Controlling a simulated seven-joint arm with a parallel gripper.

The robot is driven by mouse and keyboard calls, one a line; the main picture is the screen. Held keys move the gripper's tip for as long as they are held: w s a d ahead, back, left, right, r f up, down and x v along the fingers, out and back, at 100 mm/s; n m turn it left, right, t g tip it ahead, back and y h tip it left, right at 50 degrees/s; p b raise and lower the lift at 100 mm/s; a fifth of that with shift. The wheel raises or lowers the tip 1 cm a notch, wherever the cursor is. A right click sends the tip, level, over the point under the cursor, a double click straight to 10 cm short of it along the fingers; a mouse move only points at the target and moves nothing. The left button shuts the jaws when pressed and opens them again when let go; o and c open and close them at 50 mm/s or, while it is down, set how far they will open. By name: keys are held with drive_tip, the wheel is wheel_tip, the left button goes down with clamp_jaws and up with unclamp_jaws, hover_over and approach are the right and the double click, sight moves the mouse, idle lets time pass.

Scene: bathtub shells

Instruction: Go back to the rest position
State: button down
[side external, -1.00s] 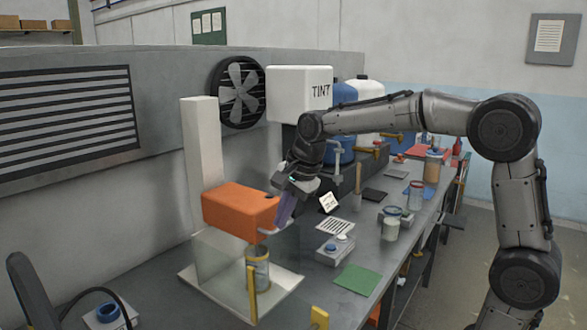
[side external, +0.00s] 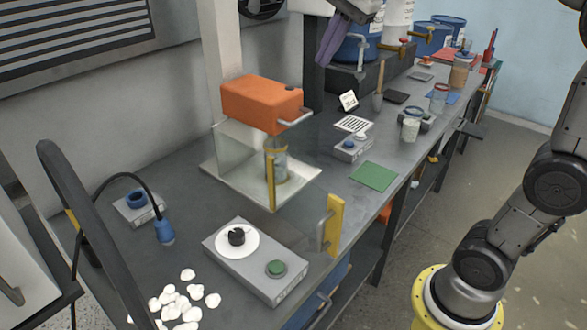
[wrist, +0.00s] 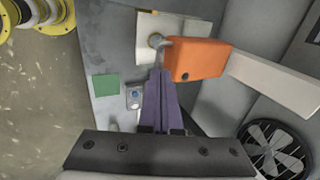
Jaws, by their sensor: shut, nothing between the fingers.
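The purple fingers of my gripper (side external: 326,55) show at the top edge of the side external view, pressed together and empty. They hang up and right of the orange machine head (side external: 262,100), apart from it; the rest of the gripper is cut off. In the wrist view the shut fingers (wrist: 159,74) point toward the machine's handle (wrist: 157,41), beside the orange head (wrist: 198,60). Below the head, a clear can (side external: 277,162) stands on the white machine base (side external: 232,182), behind clear guard panels.
A grey control box (side external: 250,262) with a knob and green button stands in front, near white chips (side external: 186,302). A green mat (side external: 374,176) lies right of the machine. Jars and blue tubs line the back. A fan (wrist: 275,146) shows in the wrist view.

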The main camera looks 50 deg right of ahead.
drive_tip(key=s+a+f+n, duration=0.3)
drive_tip(key=s+f+n, duration=1.4)
drive_tip(key=s, duration=0.2)
drive_tip(key=shift+s+f+n+t, duration=0.15)
drive_tip(key=shift+s+n+t, duration=0.15)
drive_tip(key=shift+s, duration=0.05)
drive_tip(key=shift+a, duration=0.1)
idle(0.7)
